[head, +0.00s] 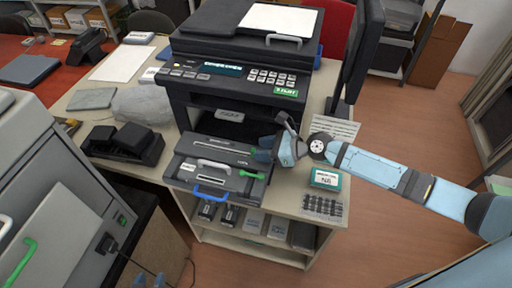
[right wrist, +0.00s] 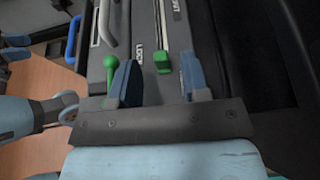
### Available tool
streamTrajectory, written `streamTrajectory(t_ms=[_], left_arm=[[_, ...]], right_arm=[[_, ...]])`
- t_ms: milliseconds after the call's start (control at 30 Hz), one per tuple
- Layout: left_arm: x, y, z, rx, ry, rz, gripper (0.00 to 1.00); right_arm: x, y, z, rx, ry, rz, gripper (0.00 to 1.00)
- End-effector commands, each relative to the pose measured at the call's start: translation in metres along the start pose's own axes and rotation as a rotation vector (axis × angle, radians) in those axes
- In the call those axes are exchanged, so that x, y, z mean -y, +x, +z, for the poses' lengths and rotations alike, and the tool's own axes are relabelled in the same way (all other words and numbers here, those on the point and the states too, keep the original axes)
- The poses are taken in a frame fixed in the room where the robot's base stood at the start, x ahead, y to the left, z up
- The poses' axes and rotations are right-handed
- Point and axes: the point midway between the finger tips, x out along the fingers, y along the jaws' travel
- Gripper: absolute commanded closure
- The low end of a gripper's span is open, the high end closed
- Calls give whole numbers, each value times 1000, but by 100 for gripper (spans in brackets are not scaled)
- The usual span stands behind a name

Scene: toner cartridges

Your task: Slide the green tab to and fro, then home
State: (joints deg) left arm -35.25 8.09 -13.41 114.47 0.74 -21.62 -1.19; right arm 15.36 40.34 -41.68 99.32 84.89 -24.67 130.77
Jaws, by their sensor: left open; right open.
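The small green tab (right wrist: 162,62) sits in a slot on the top of a dark grey toner unit, beside printed "LOCK" lettering. In the right wrist view it lies between the two blue fingers of my right gripper (right wrist: 159,66), with a gap on each side. In the head view my right gripper (head: 264,149) is at the right end of the grey unit (head: 205,152) pulled out of the printer. A green round-ended lever (right wrist: 110,68) stands just outside the left finger; it also shows in the head view (head: 250,175). My left gripper (head: 150,280) is at the bottom edge, empty, partly cut off.
The unit has a pale handle (head: 213,166) and a blue handle (head: 211,191). The black printer (head: 235,80) stands behind it. A teal-and-white box (head: 326,179) and a dark gridded pad (head: 322,205) lie to the right. A black desk device (head: 123,143) is at left.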

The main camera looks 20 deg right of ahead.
Motion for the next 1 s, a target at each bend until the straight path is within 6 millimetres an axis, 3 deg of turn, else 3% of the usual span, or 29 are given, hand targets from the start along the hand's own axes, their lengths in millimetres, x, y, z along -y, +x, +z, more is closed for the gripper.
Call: streamTrajectory(t_ms=[200, 533, 567, 733, 1000], left_arm=[[-1, 0, -1, 0, -1, 2, 57], [-1, 1, 3, 7, -2, 2, 57], [-1, 1, 3, 7, -2, 2, 57], [-1, 1, 3, 7, -2, 1, 57], [-1, -1, -1, 4, -2, 1, 57]], right_arm=[[0, 23, 0, 0, 0, 0, 57], [0, 27, -1, -1, 0, 0, 57], [0, 27, -1, -1, 0, 0, 60], [0, 27, -1, -1, 0, 0, 99], [0, 30, 2, 0, 1, 0, 100]])
